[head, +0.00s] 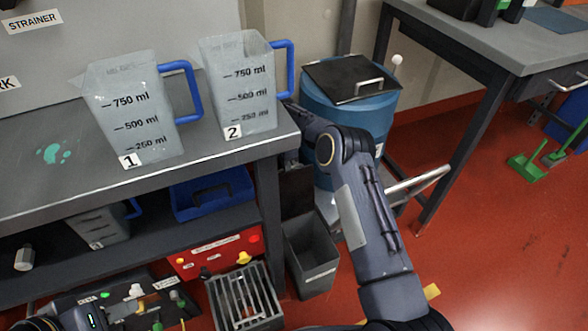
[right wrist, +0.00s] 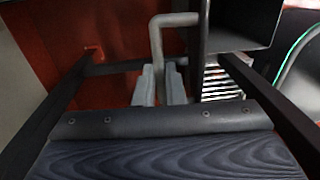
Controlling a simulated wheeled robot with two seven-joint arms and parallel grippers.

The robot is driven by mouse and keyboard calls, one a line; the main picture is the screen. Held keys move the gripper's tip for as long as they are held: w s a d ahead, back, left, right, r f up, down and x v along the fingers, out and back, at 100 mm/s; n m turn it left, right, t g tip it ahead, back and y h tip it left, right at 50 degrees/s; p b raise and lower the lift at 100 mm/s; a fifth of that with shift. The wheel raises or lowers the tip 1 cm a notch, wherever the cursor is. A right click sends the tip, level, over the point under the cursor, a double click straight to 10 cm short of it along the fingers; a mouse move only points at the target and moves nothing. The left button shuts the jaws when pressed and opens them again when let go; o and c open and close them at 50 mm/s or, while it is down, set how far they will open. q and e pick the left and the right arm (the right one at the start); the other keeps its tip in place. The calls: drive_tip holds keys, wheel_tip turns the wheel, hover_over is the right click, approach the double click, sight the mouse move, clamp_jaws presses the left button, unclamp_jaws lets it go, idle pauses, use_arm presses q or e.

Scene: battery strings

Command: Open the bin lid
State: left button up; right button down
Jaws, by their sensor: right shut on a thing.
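The bin is most likely the blue round drum (head: 365,118) behind the bench end in the head view. Its flat black lid (head: 335,77) lies on top, with a light metal handle (head: 369,85). My right arm passes in front of the drum, and its far end is hidden behind the bench and jug 2. In the right wrist view my right gripper (right wrist: 160,85) is shut on a grey bent bar (right wrist: 157,42); I cannot tell which part this is. A piece of my left arm shows at the bottom left of the head view; its fingertips cannot be made out.
Jug 1 (head: 132,112) and jug 2 (head: 238,88) stand on the grey bench (head: 60,183). An open grey box (head: 311,262) stands on the floor below. A second table (head: 500,45) is at the right. The red floor (head: 490,240) is mostly clear there.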

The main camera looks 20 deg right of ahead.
drive_tip(key=shift+w+f, duration=0.2)
drive_tip(key=shift+f, duration=0.3)
drive_tip(key=c, duration=1.5)
unclamp_jaws()
drive_tip(key=shift+w+r, duration=0.1)
drive_tip(key=shift+r, duration=0.05)
wheel_tip(320, 180, up, 8)
drive_tip(key=p, duration=0.2)
drive_tip(key=shift+w, duration=0.35)
